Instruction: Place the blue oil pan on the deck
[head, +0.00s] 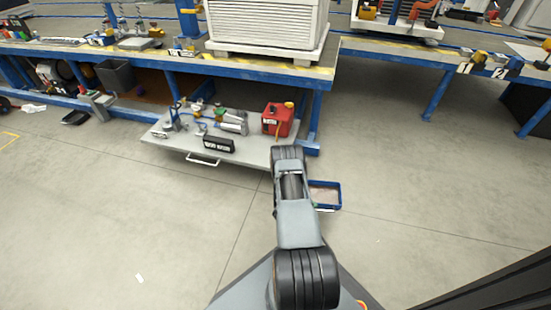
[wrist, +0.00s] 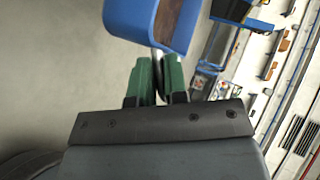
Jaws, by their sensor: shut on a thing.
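The blue oil pan (head: 339,196) shows in the head view just right of my arm, held above the floor. In the wrist view the pan (wrist: 126,18) fills the top middle, tilted, with a brown inside. My gripper (wrist: 157,72) has its green fingers shut on a thin metal handle at the pan's near side. In the head view my arm hides the gripper and the pan's left part. A low grey platform (head: 255,155), which looks like the deck, lies left of and beyond the pan.
A red can (head: 278,119), a black box (head: 219,144) and several small metal parts stand on the platform. A blue-framed workbench (head: 325,71) with a large white crate (head: 265,22) rises behind it. Another bench (head: 450,61) is at the right. Bare floor lies around the front.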

